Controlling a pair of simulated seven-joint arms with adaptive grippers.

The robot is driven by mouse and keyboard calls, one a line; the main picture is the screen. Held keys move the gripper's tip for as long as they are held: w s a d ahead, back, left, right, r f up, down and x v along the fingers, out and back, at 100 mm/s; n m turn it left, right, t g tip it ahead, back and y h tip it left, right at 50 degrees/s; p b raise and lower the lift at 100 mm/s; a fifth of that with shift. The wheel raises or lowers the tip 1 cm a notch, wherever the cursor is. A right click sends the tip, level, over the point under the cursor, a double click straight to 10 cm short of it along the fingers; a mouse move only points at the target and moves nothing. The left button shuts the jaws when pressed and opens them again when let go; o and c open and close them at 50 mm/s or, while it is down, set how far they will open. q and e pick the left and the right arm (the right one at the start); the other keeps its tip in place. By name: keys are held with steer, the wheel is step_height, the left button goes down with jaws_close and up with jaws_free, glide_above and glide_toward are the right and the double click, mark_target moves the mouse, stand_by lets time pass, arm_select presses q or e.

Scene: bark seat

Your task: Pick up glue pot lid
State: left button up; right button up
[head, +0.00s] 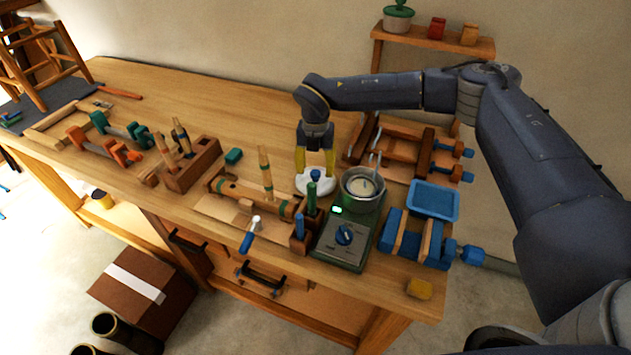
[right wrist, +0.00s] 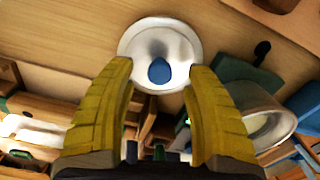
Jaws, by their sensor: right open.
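The glue pot lid (head: 325,187) is a round white disc lying on the bench, left of the pot. In the right wrist view the lid (right wrist: 140,42) shows its blue knob (right wrist: 158,71). My right gripper (head: 314,168) points down over the lid. Its yellow fingers are open, and the right wrist view shows the knob in the gap between the fingertips (right wrist: 161,72), with nothing gripped. Whether the fingers touch the lid cannot be told. The metal glue pot (head: 350,187) sits uncovered on a green heater (head: 333,252) with a blue dial. My left gripper is out of view.
Upright green-handled and blue-handled tools (head: 299,228) stand just in front of the lid. Wooden clamps (head: 400,150) stand behind the pot. A blue tray (head: 433,201) and a blue-jawed clamp (head: 409,248) are to its right. The bench (head: 220,105) is clear at the back left.

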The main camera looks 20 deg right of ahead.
steer(key=shift+f, duration=1.4)
steer(key=shift+c, duration=0.3)
jaws_close()
